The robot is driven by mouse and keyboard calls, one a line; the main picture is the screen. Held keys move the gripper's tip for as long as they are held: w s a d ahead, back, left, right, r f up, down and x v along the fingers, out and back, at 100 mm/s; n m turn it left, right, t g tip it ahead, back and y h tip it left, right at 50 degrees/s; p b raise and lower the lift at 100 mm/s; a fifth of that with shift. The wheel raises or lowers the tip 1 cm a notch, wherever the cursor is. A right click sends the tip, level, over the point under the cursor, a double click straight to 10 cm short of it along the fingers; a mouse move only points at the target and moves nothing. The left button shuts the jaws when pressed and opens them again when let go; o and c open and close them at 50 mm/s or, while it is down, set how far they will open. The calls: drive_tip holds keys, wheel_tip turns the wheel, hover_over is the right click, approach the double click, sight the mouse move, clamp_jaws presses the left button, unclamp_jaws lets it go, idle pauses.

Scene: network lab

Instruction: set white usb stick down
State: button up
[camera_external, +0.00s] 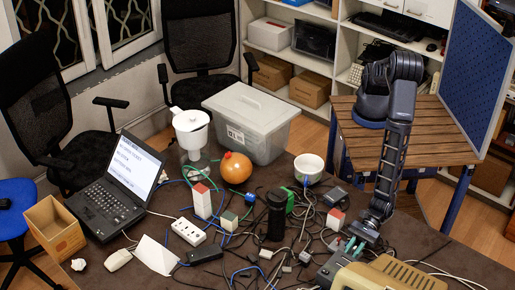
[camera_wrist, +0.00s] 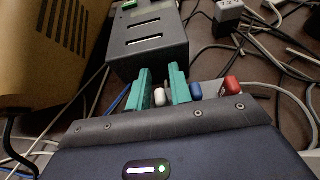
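The white USB stick (camera_wrist: 159,96) shows in the wrist view as a small rounded white end between my gripper's two teal fingers. My gripper (camera_wrist: 161,85) has its fingers a narrow distance apart, one on each side of the stick. I cannot tell whether they touch it, or whether it rests on something; its lower part is hidden behind my gripper's body. In the external view my gripper (camera_external: 346,247) points down at the cluttered table, close to a grey box, and the stick is too small to make out there.
A blue piece (camera_wrist: 196,90) and a red piece (camera_wrist: 231,85) stand right of the fingers. The grey slotted box (camera_wrist: 148,42) is just beyond the fingertips, and a yellowish device (camera_wrist: 45,45) is at left. Cables and a grey adapter (camera_wrist: 229,12) crowd the brown table (camera_external: 455,262).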

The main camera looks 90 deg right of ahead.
clamp_jaws()
drive_tip(key=shift+r, duration=0.1)
